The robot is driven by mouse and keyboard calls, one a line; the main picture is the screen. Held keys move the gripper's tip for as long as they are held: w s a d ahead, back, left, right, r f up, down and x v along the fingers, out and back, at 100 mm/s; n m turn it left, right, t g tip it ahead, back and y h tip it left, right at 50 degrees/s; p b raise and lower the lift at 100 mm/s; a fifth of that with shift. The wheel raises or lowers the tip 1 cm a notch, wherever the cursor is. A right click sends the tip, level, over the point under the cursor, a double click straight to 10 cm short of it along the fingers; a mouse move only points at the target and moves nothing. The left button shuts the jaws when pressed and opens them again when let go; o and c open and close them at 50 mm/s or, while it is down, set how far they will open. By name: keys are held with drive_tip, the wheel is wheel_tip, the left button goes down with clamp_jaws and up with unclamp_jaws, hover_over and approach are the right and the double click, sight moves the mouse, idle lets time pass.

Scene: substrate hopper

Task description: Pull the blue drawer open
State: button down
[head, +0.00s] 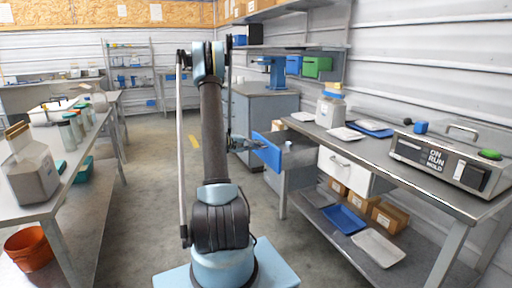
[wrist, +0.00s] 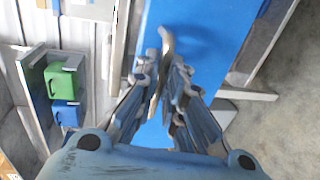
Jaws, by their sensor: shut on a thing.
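The blue drawer (head: 267,153) is at the left end of the right-hand workbench in the head view. Its blue front stands out from the bench, with a gap between them, so it looks at least partly open. In the wrist view the blue front (wrist: 205,45) fills the upper middle. A pale handle (wrist: 166,42) sits on it. My gripper (head: 246,146) is at the drawer front in the head view. In the wrist view my gripper (wrist: 163,78) has its fingers closed around the handle, hiding its lower part.
A white drawer (head: 346,170) is to the right under the same worktop (head: 400,148). Boxes and trays lie on the shelf below. A grey cabinet (head: 262,112) stands behind. A table (head: 75,165) is at the left. The floor (head: 150,185) between is clear.

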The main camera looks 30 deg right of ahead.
drive_tip(key=shift+s+f, duration=0.15)
drive_tip(key=shift+s, duration=0.1)
drive_tip(key=c, duration=1.8)
unclamp_jaws()
drive_tip(key=shift+o, duration=0.5)
drive_tip(key=shift+w, duration=0.1)
drive_tip(key=v, duration=1.2)
